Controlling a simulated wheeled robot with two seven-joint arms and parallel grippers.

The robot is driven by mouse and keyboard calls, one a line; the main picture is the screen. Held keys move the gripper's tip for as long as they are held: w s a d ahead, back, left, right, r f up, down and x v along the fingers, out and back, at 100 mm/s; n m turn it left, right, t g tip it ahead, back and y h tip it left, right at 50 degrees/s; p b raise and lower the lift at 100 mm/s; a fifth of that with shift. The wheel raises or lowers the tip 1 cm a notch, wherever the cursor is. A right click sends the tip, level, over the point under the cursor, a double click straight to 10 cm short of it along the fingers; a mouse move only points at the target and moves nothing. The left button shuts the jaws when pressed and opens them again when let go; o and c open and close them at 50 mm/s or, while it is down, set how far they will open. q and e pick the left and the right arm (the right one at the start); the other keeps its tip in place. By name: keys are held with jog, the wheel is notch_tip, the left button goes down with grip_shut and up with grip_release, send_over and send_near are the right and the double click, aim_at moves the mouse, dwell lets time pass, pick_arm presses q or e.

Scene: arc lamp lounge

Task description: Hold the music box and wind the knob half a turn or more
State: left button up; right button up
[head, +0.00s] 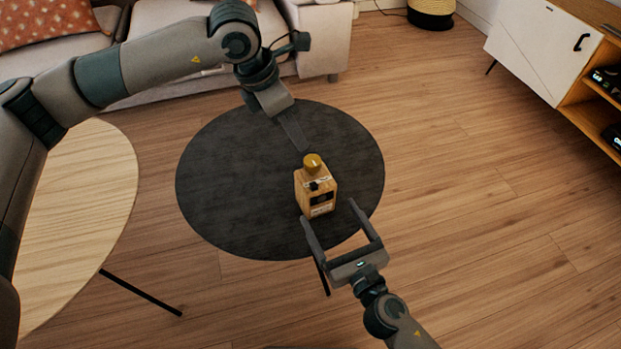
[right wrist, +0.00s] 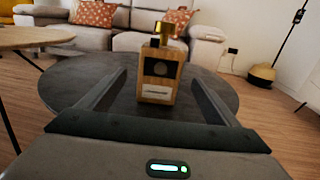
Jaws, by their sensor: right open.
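The music box (head: 316,199) is a small wooden box with a dark front panel and a gold knob (head: 313,161) on top. It stands upright on the dark round table (head: 230,180). In the right wrist view the box (right wrist: 158,89) is centred, seen between my open fingers. My left gripper (head: 303,148) is above and just left of the knob, pointing down at it; its fingers overlap in view, so their opening and any contact are unclear. My right gripper (head: 329,209) is open and empty, its fingertips near the front of the box.
A pale wooden round table (head: 85,200) stands at the left, beneath my left arm. A light sofa (head: 320,40) is behind the dark table. A white and wood cabinet (head: 540,45) is at the upper right. The rest of the dark tabletop is clear.

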aim_at(309, 177)
jog(key=x, duration=1.3)
jog(key=shift+w+a, duration=0.15)
jog(key=shift+w, duration=0.1)
jog(key=c, duration=1.5)
